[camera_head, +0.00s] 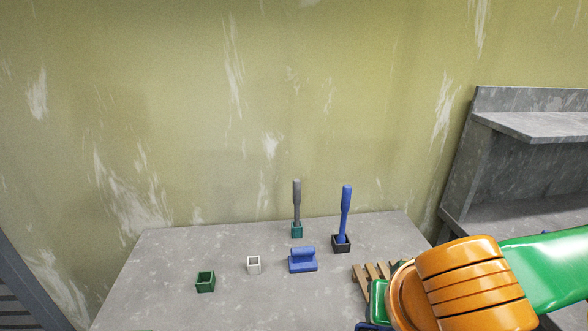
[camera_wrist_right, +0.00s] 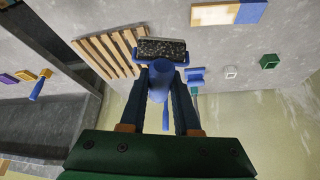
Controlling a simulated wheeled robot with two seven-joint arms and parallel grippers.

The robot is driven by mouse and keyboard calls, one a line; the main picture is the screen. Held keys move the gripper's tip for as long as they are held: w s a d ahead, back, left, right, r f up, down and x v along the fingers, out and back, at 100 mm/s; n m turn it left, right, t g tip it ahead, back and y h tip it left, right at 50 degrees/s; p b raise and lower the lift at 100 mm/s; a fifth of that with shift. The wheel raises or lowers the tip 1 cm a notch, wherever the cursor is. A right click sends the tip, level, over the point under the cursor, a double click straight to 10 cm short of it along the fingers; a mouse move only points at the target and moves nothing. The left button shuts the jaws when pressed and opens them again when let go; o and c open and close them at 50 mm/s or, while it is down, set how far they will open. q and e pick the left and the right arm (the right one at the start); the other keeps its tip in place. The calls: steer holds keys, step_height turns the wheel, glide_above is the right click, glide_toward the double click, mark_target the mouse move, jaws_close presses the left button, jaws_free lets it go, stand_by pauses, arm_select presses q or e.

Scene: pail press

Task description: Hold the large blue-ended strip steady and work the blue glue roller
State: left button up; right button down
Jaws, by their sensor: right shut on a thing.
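My right gripper (camera_wrist_right: 160,90) is shut on the blue glue roller (camera_wrist_right: 159,80) by its handle. The roller's dark speckled drum (camera_wrist_right: 161,49) points away from the wrist, beside the wooden slats. In the head view my right arm comes in at the lower right and the gripper's fingers are out of frame. A tan piece with a blue end (camera_wrist_right: 252,12), which looks like the strip, lies on the table at the top edge of the wrist view. I cannot see all of it. My left gripper is in neither view.
A slatted wooden rack (camera_head: 372,272) stands by my right arm. A blue block (camera_head: 302,262), white box (camera_head: 253,265) and green box (camera_head: 205,281) are on the table. A grey-handled tool (camera_head: 297,203) and blue-handled tool (camera_head: 345,212) stand in holders near the wall. The table's left is clear.

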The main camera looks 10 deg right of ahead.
steer(key=shift+w+a+f+m, duration=0.15)
steer(key=shift+w+m, duration=0.25)
steer(key=shift+w, duration=0.1)
steer(key=w+a+f+n+g+y, duration=0.4)
steer(key=a+n, duration=0.3)
steer(key=n, duration=0.7)
steer(key=w+a+f+n+g+y, duration=0.2)
steer(key=a+f+n+g+y, duration=0.25)
steer(key=n, duration=0.95)
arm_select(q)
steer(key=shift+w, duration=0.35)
arm_select(e)
steer(key=shift+h, duration=0.95)
steer(key=shift+s+d+r, duration=0.15)
steer(key=shift+d+r, duration=0.05)
steer(key=shift+d, duration=0.8)
steer(key=shift+s+d+r, duration=0.1)
steer(key=shift+d+r, duration=0.1)
steer(key=shift+d, duration=0.8)
